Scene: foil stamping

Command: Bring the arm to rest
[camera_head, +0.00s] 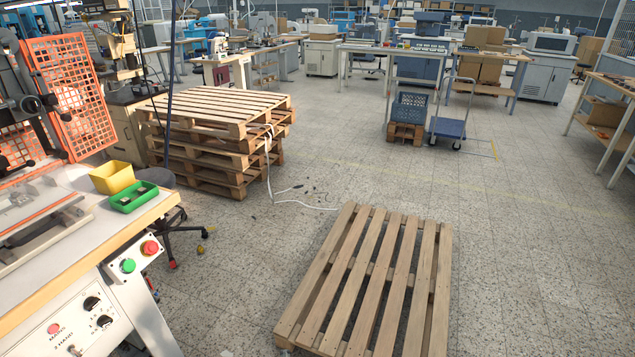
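My arm and gripper do not show in the head camera view. The foil stamping machine's work table (95,236) stands at the left, with an orange mesh guard (72,95) above it. A yellow bin (112,177) and a green tray (134,196) sit near the table's far right corner. A control box on the table's front carries a green button (128,265) and a red button (150,247).
A single wooden pallet (368,280) lies on the floor ahead. A stack of pallets (215,125) stands behind the table, with a white strap trailing on the floor. A blue trolley (449,128) stands farther back.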

